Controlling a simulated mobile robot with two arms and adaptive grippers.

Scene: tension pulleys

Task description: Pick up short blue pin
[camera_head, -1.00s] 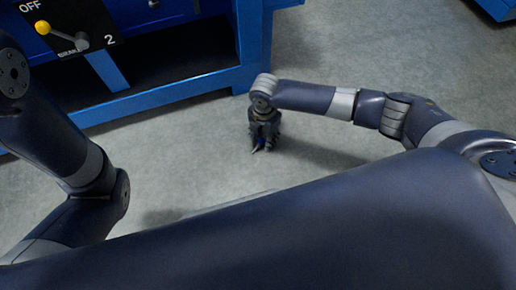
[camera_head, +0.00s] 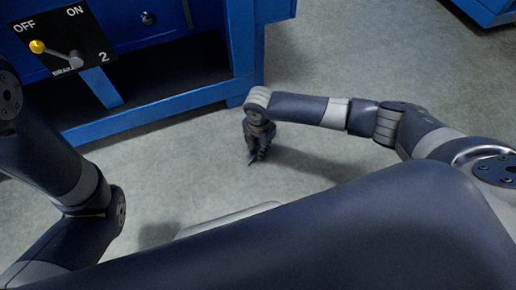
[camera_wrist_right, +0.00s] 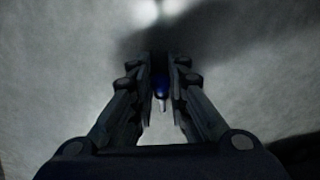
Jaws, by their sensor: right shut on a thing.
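The short blue pin (camera_wrist_right: 160,86) shows in the right wrist view as a dark blue body with a pale, narrow tip. It sits between the fingers of my right gripper (camera_wrist_right: 161,83), which is shut on it. In the head view my right gripper (camera_head: 258,156) points down over the grey floor in front of the blue cabinet, and the pin cannot be made out there. My left arm comes in at the left of the head view, but its gripper is out of the picture.
A blue cabinet (camera_head: 160,108) stands at the upper left, with a black panel (camera_head: 85,45) that carries a yellow-knobbed lever (camera_head: 38,47). Another blue unit (camera_head: 490,10) is at the top right. The grey floor (camera_head: 340,60) between them is clear.

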